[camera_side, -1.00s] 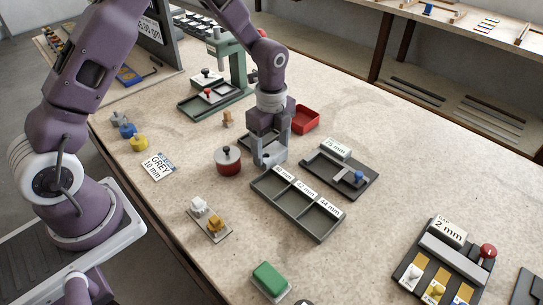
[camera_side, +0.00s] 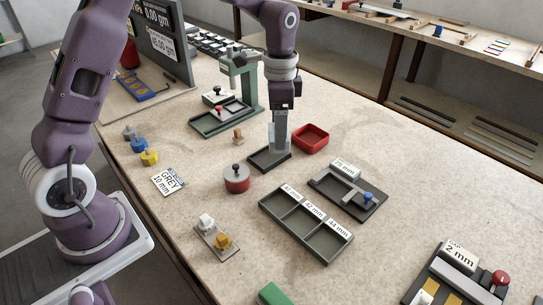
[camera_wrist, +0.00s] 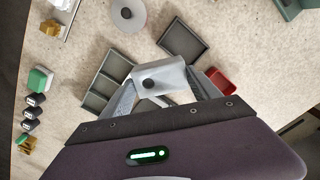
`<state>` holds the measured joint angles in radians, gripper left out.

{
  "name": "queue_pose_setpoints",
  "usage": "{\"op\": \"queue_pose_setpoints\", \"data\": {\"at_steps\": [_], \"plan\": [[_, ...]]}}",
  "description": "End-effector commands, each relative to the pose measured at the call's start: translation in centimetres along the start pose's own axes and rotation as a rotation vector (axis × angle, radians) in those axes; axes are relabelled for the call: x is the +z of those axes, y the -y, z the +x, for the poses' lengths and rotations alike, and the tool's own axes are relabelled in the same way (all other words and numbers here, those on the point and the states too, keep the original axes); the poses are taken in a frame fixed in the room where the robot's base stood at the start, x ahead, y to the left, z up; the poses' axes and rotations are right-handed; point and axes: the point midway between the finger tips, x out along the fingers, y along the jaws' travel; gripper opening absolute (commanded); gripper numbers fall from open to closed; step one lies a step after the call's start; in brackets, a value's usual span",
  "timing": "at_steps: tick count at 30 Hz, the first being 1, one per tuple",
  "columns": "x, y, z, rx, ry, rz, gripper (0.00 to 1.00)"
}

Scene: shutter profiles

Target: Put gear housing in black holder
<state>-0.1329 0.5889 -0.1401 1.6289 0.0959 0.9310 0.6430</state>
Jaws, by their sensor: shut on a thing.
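My gripper (camera_side: 281,142) is shut on a silver-grey block, which I take for the gear housing. In the wrist view the block (camera_wrist: 170,76) has a dark round spot and sits between my gripper's fingers (camera_wrist: 160,88). A dark shallow square tray (camera_side: 258,163), likely the black holder, lies under and in front of my gripper. In the wrist view the tray (camera_wrist: 183,40) is empty and just beyond the held block. In the side view the fingers overlap the tray's back part; I cannot tell the gap below them.
A red tray (camera_side: 311,137) lies right of my gripper. A red pot with a grey lid (camera_side: 237,180) stands to the left. A three-compartment tray (camera_side: 303,228) and a dark gauge (camera_side: 350,195) lie in front. A green press (camera_side: 240,80) stands behind.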

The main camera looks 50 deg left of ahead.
Motion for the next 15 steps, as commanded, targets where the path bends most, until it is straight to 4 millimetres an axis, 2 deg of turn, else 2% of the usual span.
{"op": "queue_pose_setpoints", "data": {"at_steps": [9,15], "plan": [[0.9,3.4,-0.3,-0.001,-0.002,-1.205,0.02],[1.5,5.1,-0.5,0.000,-0.001,-1.876,0.02]]}}
